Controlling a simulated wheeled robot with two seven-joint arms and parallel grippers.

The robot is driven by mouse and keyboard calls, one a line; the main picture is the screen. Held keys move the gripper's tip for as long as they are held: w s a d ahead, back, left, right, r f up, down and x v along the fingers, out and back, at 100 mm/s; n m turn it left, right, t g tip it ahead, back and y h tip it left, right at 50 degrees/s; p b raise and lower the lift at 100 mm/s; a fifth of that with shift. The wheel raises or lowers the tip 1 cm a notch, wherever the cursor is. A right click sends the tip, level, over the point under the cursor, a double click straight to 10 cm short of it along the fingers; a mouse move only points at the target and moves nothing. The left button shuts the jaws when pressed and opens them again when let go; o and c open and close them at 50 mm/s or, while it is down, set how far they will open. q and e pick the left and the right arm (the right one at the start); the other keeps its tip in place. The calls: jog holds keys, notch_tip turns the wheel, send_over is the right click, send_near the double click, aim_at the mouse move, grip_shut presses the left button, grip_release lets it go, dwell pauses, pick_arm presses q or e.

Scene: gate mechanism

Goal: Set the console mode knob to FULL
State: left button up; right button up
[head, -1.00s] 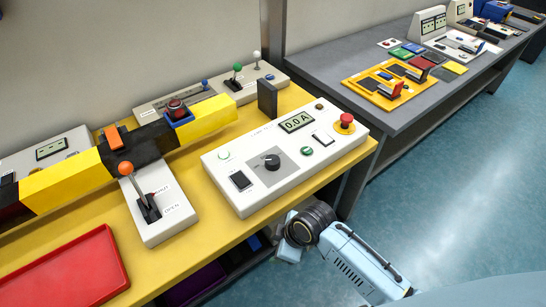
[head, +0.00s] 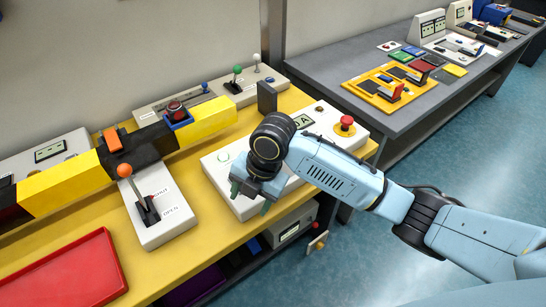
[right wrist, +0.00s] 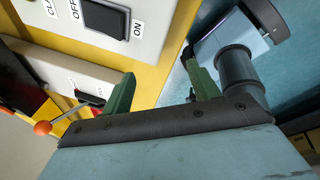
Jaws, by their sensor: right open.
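The white console (head: 213,170) stands on the yellow table. My right arm covers its middle, so the mode knob and its pointer are hidden in the head view. The knob is not in the right wrist view either. My right gripper (head: 251,199) hangs over the console's front left part, with its fingers pointing down. In the right wrist view the green fingers (right wrist: 160,85) are apart with nothing between them. A black rocker switch (right wrist: 105,18) marked OFF and ON shows on the console there. My left gripper is not in view.
A red emergency button (head: 346,122) is on the console's right end. A lever with an orange ball (head: 125,170) stands on a white box to the left, near a yellow and black bar (head: 60,187). A red tray (head: 70,270) lies at the front left.

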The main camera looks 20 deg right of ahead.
jog(key=w+d+r+n, duration=0.1)
jog(key=w, duration=0.1)
jog(key=w+d+r+n+h, duration=0.1)
jog(key=w, duration=0.1)
jog(key=w+d+r+n, duration=0.1)
jog(key=r+n, duration=0.1)
jog(key=shift+w+d, duration=0.2)
jog(key=shift+w, duration=0.2)
jog(key=w+d+r+n+h, duration=0.1)
jog(key=w+d+r+n, duration=0.3)
jog(key=w+d+r, duration=0.25)
jog(key=shift+g, duration=0.3)
jog(key=f, duration=0.8)
jog(key=a+f+b, duration=0.1)
jog(key=f, duration=0.3)
jog(key=shift+s+f, duration=0.1)
jog(key=shift+s, duration=0.15)
